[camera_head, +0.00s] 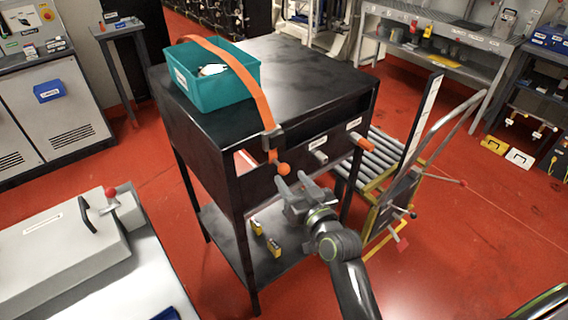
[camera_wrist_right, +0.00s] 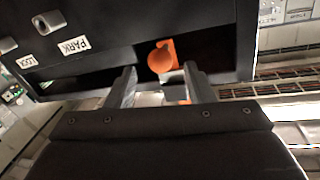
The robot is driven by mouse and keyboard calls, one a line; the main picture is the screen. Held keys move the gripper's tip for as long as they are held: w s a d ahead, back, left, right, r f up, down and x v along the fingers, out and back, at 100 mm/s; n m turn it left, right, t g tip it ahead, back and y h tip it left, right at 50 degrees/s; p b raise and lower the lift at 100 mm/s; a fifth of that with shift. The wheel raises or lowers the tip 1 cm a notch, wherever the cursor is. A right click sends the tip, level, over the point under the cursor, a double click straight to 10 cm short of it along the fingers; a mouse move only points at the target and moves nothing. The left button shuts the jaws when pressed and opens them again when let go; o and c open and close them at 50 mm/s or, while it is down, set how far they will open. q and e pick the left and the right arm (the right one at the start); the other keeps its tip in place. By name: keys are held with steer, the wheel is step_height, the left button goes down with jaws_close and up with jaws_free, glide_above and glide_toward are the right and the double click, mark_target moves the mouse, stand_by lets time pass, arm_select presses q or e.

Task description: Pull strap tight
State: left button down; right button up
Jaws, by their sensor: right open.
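An orange strap (camera_head: 253,84) runs over a teal bin (camera_head: 213,95) on a black table (camera_head: 300,70). It passes down through a dark buckle (camera_head: 271,139) at the table's front edge and ends in an orange ball (camera_head: 283,169). My right gripper (camera_head: 291,177) is open and empty just below and in front of the ball. In the right wrist view the orange ball (camera_wrist_right: 161,58) shows beyond and between the spread fingers (camera_wrist_right: 162,80), against the black table front. I cannot tell whether a finger touches it. My left gripper is not in view.
Pegs (camera_head: 319,157) and an orange handle (camera_head: 360,142) stick out of the table front, right of the ball. Small yellow and dark blocks (camera_head: 274,248) stand on the lower shelf. A roller cart (camera_head: 378,165) stands close at right.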

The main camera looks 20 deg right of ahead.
mark_target(287, 173)
steer(key=shift+w+a+p, duration=0.2)
steer(key=shift+w+p, duration=0.1)
steer(key=shift+w, duration=1)
steer(key=shift+w+a+p, duration=0.15)
steer(key=shift+w+p, duration=0.15)
steer(key=shift+w, duration=0.95)
jaws_close()
